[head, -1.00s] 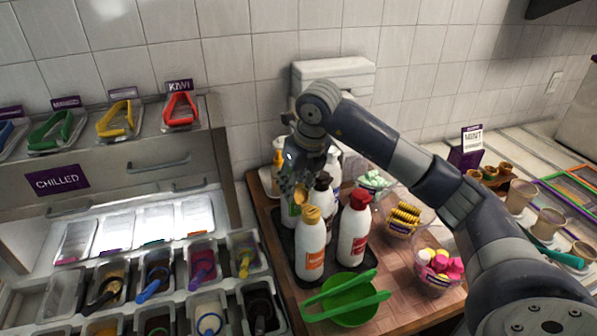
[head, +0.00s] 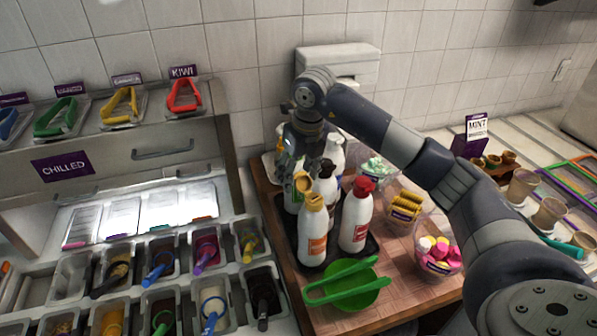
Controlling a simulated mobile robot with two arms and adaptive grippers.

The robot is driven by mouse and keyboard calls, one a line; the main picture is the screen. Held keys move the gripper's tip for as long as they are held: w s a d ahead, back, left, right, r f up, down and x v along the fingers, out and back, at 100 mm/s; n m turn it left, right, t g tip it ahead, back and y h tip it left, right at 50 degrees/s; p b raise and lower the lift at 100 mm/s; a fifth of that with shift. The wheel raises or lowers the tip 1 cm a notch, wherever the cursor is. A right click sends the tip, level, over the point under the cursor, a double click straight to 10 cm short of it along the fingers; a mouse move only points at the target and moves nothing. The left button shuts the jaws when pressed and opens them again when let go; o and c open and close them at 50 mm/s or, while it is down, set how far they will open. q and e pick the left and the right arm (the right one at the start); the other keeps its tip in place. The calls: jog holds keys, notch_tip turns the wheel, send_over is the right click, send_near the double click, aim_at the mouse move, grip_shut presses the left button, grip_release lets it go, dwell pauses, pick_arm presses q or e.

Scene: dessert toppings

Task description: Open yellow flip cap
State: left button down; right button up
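A white squeeze bottle with an orange label (head: 313,238) stands upright at the front of a dark tray (head: 371,246), topped by a yellow cap (head: 312,201). A second yellow cap (head: 302,182) shows just behind it, on a bottle with green on it that is partly hidden. My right gripper (head: 303,168) points down over this rear cap, its fingers close above or at it. I cannot tell whether they touch the cap or how far they are apart. Both yellow caps look closed, though the rear one is partly covered. My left gripper is not in view.
A red-capped bottle (head: 356,217) and a dark-capped bottle (head: 326,184) crowd the same tray. Green tongs and a green bowl (head: 350,288) lie in front. Cups of toppings (head: 438,258) stand to the right. Chilled bins (head: 160,262) fill the left.

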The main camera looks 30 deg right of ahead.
aim_at(305, 184)
jog(key=shift+r, duration=0.1)
jog(key=shift+r, duration=0.25)
jog(key=v, duration=1.1)
jog(key=shift+r, duration=0.15)
